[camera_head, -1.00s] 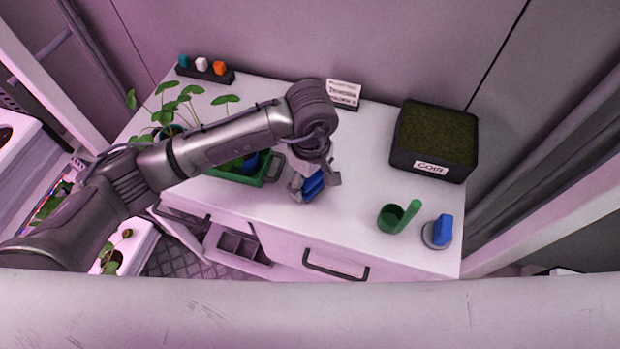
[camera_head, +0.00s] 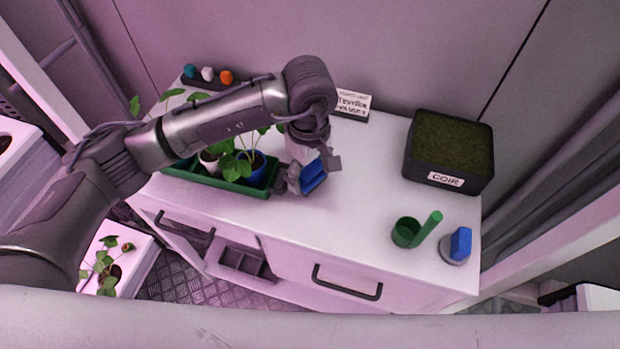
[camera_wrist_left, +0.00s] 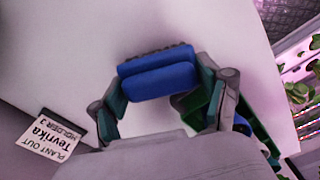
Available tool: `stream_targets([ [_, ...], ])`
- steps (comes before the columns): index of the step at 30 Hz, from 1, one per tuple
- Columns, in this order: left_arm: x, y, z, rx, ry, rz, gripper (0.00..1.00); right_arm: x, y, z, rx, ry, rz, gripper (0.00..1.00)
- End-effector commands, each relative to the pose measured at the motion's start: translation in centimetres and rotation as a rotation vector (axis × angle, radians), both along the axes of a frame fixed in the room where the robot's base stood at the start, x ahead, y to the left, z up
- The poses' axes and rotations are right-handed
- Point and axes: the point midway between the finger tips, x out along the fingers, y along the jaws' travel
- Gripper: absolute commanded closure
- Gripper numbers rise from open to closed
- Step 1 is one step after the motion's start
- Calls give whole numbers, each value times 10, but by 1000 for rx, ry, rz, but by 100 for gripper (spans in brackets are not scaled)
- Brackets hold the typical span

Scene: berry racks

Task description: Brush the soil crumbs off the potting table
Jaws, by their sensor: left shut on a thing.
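The potting table (camera_head: 365,215) has a pale, bare top in front of me. My left gripper (camera_head: 309,178) is over its middle, just right of the green plant tray. It is shut on a blue brush (camera_head: 315,172). In the left wrist view the brush (camera_wrist_left: 158,78) lies crosswise between the two fingers of the gripper (camera_wrist_left: 158,92), with dark bristles along its far edge. I cannot tell whether the bristles touch the table. I can make out no soil crumbs in either view. My right gripper is not in view.
The green tray (camera_head: 222,184) holds potted plants. A label card (camera_head: 353,104) and a rack with coloured knobs (camera_head: 205,82) stand at the back. To the right are a black coir box (camera_head: 446,178), a green scoop (camera_head: 406,232) and a blue-handled object (camera_head: 460,244). The front middle is clear.

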Motion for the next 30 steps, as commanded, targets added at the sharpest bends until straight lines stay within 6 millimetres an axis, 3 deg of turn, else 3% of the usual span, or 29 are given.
stream_targets([
  [7,4,2,24,1,0,6,73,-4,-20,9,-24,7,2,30],
  [15,7,3,47,0,0,13,73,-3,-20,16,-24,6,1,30],
  [30,7,4,52,1,2,14,73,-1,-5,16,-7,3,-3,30],
])
